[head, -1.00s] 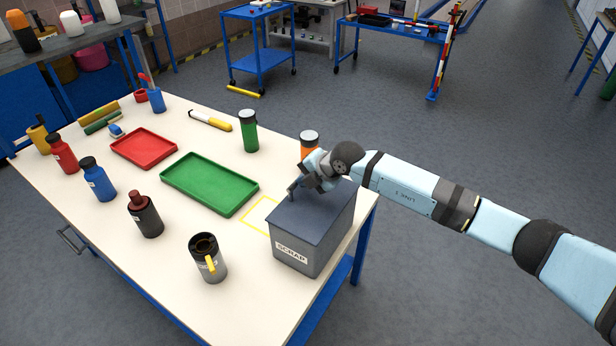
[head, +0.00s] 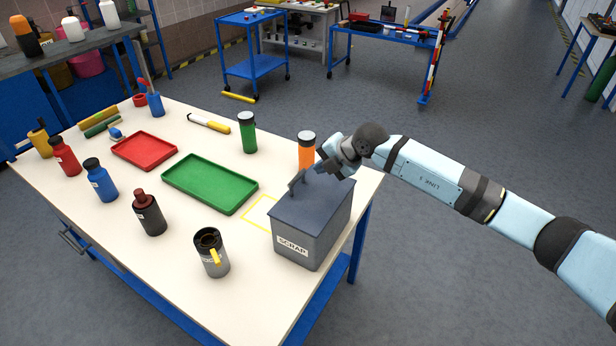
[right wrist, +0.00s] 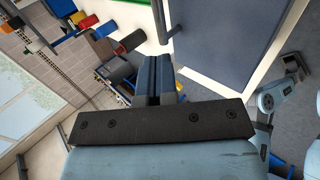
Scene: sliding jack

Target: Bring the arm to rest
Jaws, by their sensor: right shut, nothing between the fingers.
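My right arm reaches in from the right in the head view. Its right gripper (head: 322,169) is above the far part of the grey scrap box's (head: 295,244) lid, shut and empty. In the right wrist view the closed fingers (right wrist: 156,80) stand together in the middle, with the dark lid (right wrist: 225,35) at upper right. A dark bracket-like handle (head: 297,183) rises from the lid, just left of the gripper; whether they touch is unclear. My left gripper is not in view.
An orange bottle (head: 306,150) stands just behind the gripper. A green bottle (head: 248,133), green tray (head: 210,183), red tray (head: 144,150) and dark mug (head: 212,254) are on the table. Open floor (head: 450,290) lies to the right.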

